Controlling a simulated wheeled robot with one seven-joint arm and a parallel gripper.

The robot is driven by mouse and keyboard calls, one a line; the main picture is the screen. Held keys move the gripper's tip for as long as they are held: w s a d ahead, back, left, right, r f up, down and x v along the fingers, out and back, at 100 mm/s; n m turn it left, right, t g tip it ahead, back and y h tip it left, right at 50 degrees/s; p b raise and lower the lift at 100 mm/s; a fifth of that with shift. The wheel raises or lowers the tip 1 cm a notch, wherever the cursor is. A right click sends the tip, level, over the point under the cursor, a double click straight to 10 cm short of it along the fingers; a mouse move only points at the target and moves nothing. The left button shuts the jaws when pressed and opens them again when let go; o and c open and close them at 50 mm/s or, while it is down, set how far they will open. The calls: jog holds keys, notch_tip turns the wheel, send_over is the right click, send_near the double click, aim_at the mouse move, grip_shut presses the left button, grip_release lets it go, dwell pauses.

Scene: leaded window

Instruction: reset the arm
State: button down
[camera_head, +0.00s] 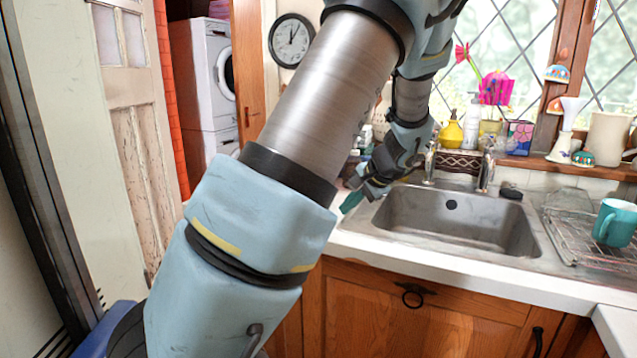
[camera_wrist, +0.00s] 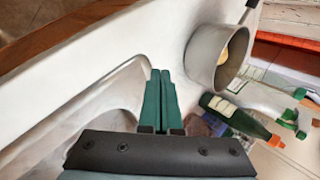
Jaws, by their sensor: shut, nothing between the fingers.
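My arm crosses the middle of the head view, large in front. My gripper (camera_head: 352,200) is at the left end of the sink, low over the counter edge, partly hidden behind my own arm. In the wrist view its two green fingers (camera_wrist: 162,97) lie side by side, shut with nothing between them. The fingers point over the pale counter beside the sink.
The sink (camera_head: 462,217) is empty, with taps (camera_head: 486,170) behind it. A teal mug (camera_head: 614,222) stands on the rack at right. In the wrist view, a metal pot (camera_wrist: 217,57) and a green bottle (camera_wrist: 235,117) are close beside the fingers.

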jog(key=s+a+f+n+g+h+b, duration=0.1)
jog(key=s+a+f+n+g+h, duration=0.1)
jog(key=s+a+n, duration=0.2)
jog(key=s+a+f+n+g+h+b, duration=0.1)
jog(key=s+a+f+n+g+h, duration=0.1)
jog(key=s+a, duration=0.8)
jog(key=s+n+h, duration=0.1)
jog(key=s+n, duration=0.1)
jog(key=s, duration=0.4)
jog(key=shift+f+n+h, duration=0.3)
jog(key=shift+f+n, duration=0.05)
jog(key=shift+n, duration=0.05)
